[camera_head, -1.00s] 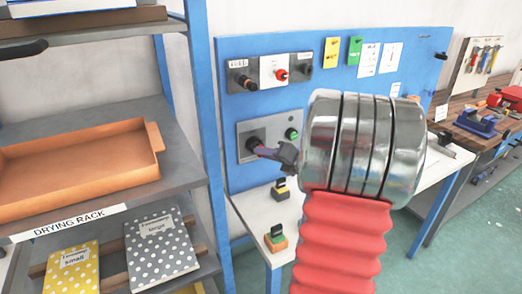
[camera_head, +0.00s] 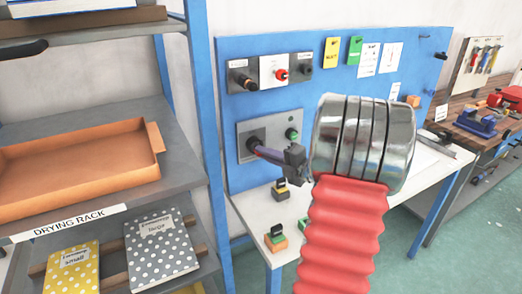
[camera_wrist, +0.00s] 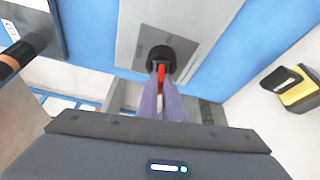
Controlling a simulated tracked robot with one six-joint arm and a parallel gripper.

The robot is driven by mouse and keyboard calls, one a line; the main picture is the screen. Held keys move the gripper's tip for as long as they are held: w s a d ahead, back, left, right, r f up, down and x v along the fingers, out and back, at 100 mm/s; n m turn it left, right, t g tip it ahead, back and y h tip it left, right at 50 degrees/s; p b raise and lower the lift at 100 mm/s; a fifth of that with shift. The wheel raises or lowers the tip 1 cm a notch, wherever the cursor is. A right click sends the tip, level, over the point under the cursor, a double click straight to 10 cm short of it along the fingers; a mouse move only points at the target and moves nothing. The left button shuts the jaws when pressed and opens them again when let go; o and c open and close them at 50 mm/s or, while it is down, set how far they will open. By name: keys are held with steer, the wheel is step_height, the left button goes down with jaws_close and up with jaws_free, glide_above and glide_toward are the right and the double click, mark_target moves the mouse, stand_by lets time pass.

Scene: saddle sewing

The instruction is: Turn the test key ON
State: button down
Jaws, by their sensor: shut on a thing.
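The test key is a small red piece (camera_wrist: 161,72) in a round black switch (camera_wrist: 160,56) on a grey plate. In the wrist view my gripper (camera_wrist: 161,82) has its two purple fingers closed on the red key, right at the switch. In the head view the switch (camera_head: 253,142) sits at the left of the grey plate (camera_head: 276,124) on the blue board, and my gripper's fingertips (camera_head: 257,150) reach it from the right. The key itself is hidden there by the fingers. I cannot read any ON mark.
A green button (camera_head: 292,134) is on the same plate. Above it are a red button (camera_head: 281,75) and black knobs. Yellow-and-black (camera_head: 281,191) and green-and-orange (camera_head: 275,238) pieces stand on the white table below. A drying rack (camera_head: 180,150) stands close on the left.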

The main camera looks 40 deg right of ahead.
stand_by(0.3)
steer(key=shift+m+t, duration=0.5)
steer(key=shift+m, duration=0.6)
steer(key=c, duration=1.9)
jaws_free()
steer(key=shift+s+a, duration=0.25)
steer(key=shift+s, duration=0.55)
steer(key=shift+s+a, duration=0.25)
steer(key=shift+s, duration=0.55)
steer(key=shift+s+a, duration=0.25)
steer(key=shift+s, duration=0.55)
steer(key=shift+a+n+g+h, duration=0.15)
steer(key=shift+n+g, duration=0.45)
steer(key=shift+n, duration=0.7)
steer(key=shift+d+n+g+h, duration=0.1)
steer(key=shift+n+g+h, duration=0.15)
steer(key=shift+n+g, duration=0.7)
